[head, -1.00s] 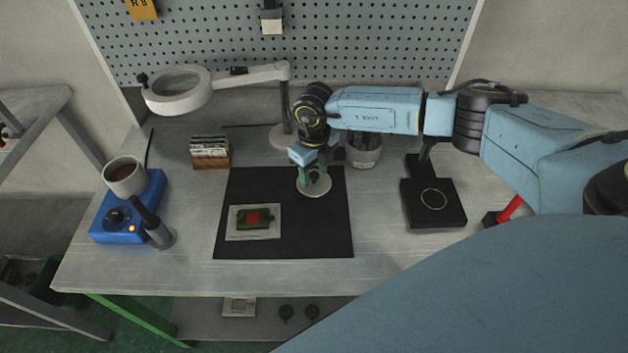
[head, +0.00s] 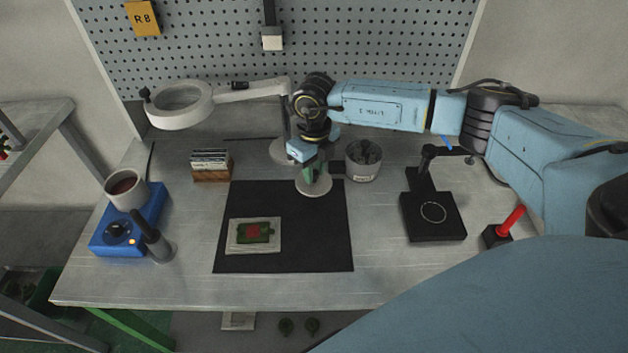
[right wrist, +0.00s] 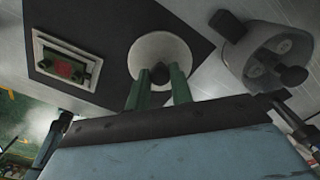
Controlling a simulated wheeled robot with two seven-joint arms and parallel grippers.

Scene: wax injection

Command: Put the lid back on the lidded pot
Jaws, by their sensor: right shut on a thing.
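My right gripper (head: 312,178) is shut on the dark knob of a pale round lid (head: 316,189). The lid shows at the far edge of the black mat; it seems held above the surface, though the gap is hard to judge. In the right wrist view the green fingers (right wrist: 159,88) flank the knob, and the disc of the lid (right wrist: 165,48) lies beyond them. A pale open pot (head: 127,190) with dark red contents stands on a blue heater unit (head: 110,235) at the left. My left gripper is not in view.
The black mat (head: 310,250) carries a framed green and red piece (head: 254,234). A magnifier lamp (head: 180,104), a card holder (head: 211,166) and a grey container (head: 363,165) stand behind. A black stand (head: 433,217) is at right. Bare table lies between heater and mat.

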